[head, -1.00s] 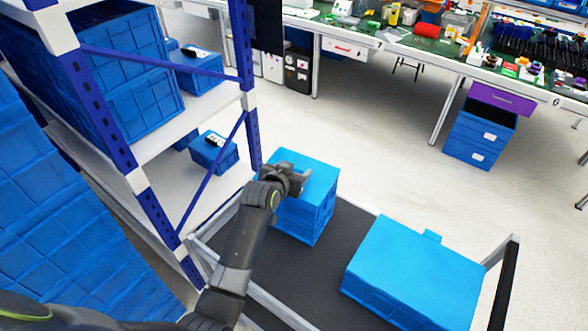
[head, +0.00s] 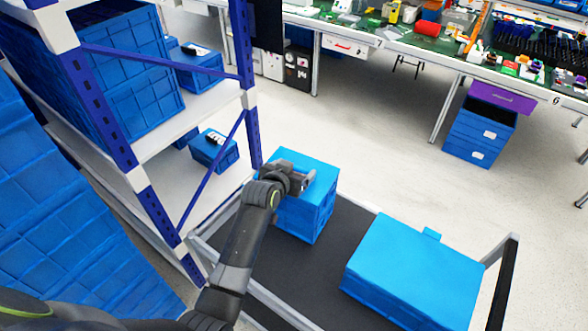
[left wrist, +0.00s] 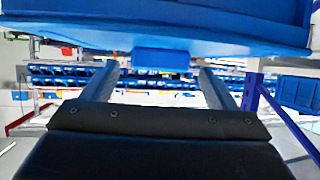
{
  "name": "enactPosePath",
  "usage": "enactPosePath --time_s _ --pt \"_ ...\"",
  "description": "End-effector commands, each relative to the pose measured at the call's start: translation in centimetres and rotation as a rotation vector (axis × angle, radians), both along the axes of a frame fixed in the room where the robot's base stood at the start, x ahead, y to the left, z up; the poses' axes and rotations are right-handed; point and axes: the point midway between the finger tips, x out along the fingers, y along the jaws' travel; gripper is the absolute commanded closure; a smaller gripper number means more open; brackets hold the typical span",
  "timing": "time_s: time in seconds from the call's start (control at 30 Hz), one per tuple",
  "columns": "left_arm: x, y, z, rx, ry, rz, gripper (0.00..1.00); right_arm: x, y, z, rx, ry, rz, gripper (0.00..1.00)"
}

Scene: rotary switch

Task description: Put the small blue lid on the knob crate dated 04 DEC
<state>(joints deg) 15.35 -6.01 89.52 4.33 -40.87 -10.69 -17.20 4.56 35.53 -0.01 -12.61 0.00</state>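A small blue lid (head: 310,162) lies flat on top of the smaller blue crate (head: 321,213) on the dark platform. My left gripper (head: 309,180) is at the near side of this lid, partly covering it. In the left wrist view, the two fingers (left wrist: 157,78) are apart, with a small blue tab (left wrist: 160,60) between their tips and gaps on both sides. A broad blue underside (left wrist: 160,30) spans above them. A larger blue lidded crate (head: 415,265) stands to the right, also with a tab. No 04 DEC date is readable. My right gripper is out of view.
The platform has a dark surface (head: 285,275) and a grey rail frame (head: 500,252). A blue-posted rack (head: 125,165) with blue crates stands close on the left. A cluttered workbench (head: 420,45) is at the back. The floor between is clear.

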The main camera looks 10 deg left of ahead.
Motion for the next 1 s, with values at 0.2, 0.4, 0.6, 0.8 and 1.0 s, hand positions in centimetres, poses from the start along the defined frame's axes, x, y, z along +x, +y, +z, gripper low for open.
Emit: enactPosePath --time_s 0.2,0.4,0.6,0.8,1.0 --pt "0.0 0.0 0.0 0.000 0.001 0.000 0.16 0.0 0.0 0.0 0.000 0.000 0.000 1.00" --pt "-0.4 0.1 0.1 0.000 0.002 0.000 0.16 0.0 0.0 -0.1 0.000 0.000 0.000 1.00" --pt "-2.2 0.4 0.9 -0.002 0.000 0.001 0.16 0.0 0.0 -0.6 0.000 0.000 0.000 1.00" --pt "-4.8 0.9 2.2 -0.002 -0.001 0.001 0.16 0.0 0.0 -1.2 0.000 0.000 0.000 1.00" --pt "-7.4 1.5 3.5 -0.002 -0.001 0.002 0.16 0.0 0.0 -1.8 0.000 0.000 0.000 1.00"
